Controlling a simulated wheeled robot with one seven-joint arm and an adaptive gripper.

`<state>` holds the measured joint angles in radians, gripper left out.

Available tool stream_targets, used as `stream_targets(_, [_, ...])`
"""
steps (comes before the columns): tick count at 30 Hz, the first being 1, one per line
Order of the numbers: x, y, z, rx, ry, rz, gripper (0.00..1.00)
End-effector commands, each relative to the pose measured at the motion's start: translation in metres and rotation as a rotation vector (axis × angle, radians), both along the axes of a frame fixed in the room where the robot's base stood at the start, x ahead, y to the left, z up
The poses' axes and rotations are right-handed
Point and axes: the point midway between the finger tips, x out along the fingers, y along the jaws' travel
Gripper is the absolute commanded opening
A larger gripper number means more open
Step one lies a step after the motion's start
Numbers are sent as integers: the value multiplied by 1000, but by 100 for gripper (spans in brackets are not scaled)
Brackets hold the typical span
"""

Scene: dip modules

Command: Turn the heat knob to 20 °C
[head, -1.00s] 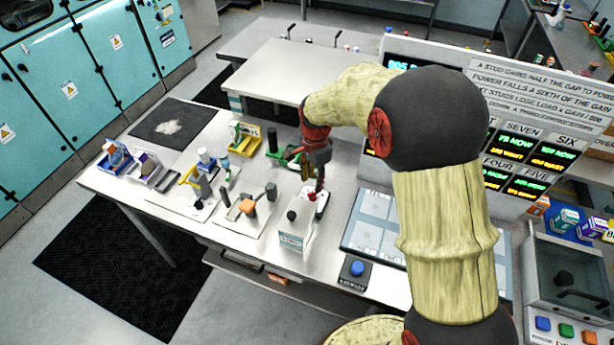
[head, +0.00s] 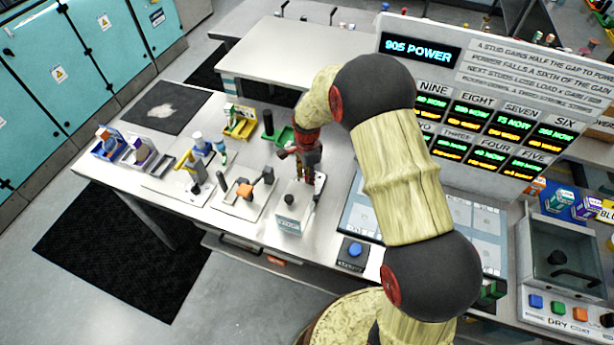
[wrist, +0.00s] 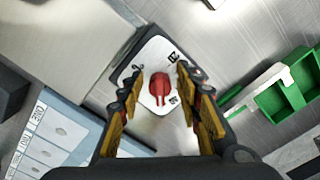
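The red heat knob (wrist: 161,86) sits on a white dial plate (wrist: 150,58) in the wrist view. A printed mark that reads like 20 is near the plate's upper right corner. Another mark at its right edge is too small to read surely. My gripper (wrist: 158,80) is open, with one finger on each side of the knob and gaps showing between. In the head view my gripper (head: 308,178) points down over the bench beside the dial plate (head: 320,184). The knob is hidden there.
A white box with a black top (head: 292,212) stands just in front of my gripper. Green bins (wrist: 285,95) are close by on the other side. A blue button (head: 354,250) and lit display boards (head: 480,120) are to the right.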

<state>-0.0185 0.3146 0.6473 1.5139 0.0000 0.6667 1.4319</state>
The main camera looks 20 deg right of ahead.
Motion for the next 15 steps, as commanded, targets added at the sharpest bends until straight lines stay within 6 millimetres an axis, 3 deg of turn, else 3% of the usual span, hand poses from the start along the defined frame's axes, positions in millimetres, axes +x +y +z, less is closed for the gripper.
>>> stream_targets(6, [0, 0, 0, 0, -1, 0, 35])
stream_targets(15, [0, 0, 0, 0, -1, 0, 18])
